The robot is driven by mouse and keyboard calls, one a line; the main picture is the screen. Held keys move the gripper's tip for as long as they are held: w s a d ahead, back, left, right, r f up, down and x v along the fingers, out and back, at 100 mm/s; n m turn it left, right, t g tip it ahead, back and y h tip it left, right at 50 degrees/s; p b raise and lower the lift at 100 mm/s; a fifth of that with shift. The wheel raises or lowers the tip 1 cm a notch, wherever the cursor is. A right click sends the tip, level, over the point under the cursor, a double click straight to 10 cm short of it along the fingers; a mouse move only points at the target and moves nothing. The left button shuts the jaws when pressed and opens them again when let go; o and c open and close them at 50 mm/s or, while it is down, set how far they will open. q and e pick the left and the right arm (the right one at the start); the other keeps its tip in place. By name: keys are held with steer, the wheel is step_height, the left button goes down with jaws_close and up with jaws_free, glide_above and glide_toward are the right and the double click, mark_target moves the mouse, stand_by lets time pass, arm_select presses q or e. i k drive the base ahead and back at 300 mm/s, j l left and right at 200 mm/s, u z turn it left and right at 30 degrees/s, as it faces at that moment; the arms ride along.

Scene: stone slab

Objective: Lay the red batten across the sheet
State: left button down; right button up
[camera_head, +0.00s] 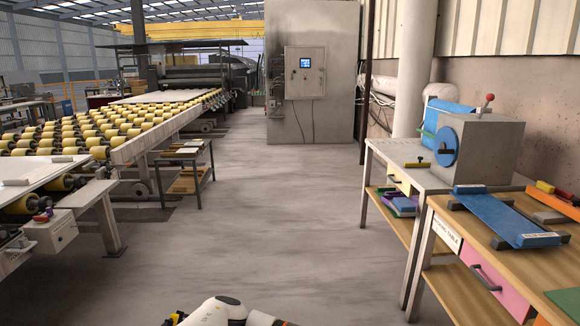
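A pale flat sheet (35,174) lies on the near end of the roller conveyor at the left, with small pale bars on it. No long red batten shows clearly. A small red piece (567,197) lies on the wooden workbench at the right edge, beside a yellow-orange piece; whether it is the batten I cannot tell. Neither of my grippers is in view; only a white part of my own arm shows at the bottom middle.
The roller conveyor (130,155) with yellow rollers runs along the left. A small dark stand (187,152) is beside it. The wooden workbench (480,231) at the right carries a blue board (497,213). A grey machine (485,148) stands behind. The floor between is clear.

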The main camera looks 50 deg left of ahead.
mark_target(35, 176)
steer(key=j+u, duration=0.4)
steer(key=i+j+u, duration=0.15)
steer(key=j+u, duration=0.25)
steer(key=i+j+u, duration=0.1)
steer(key=j+u, duration=0.15)
steer(key=u, duration=0.15)
steer(key=i+j+u, duration=0.2)
steer(key=u, duration=0.2)
steer(key=i+j+u, duration=0.2)
steer(key=u, duration=0.2)
steer(key=i+j+u, duration=0.3)
steer(key=i, duration=0.2)
steer(key=i+j+u, duration=0.3)
steer(key=i, duration=0.2)
steer(key=i+u, duration=0.3)
steer(key=i, duration=0.2)
steer(key=i+z, duration=0.1)
steer(key=i, duration=0.65)
steer(key=i+j+z, duration=0.1)
steer(key=i, duration=0.65)
steer(key=i+j+z, duration=0.15)
steer(key=i, duration=0.6)
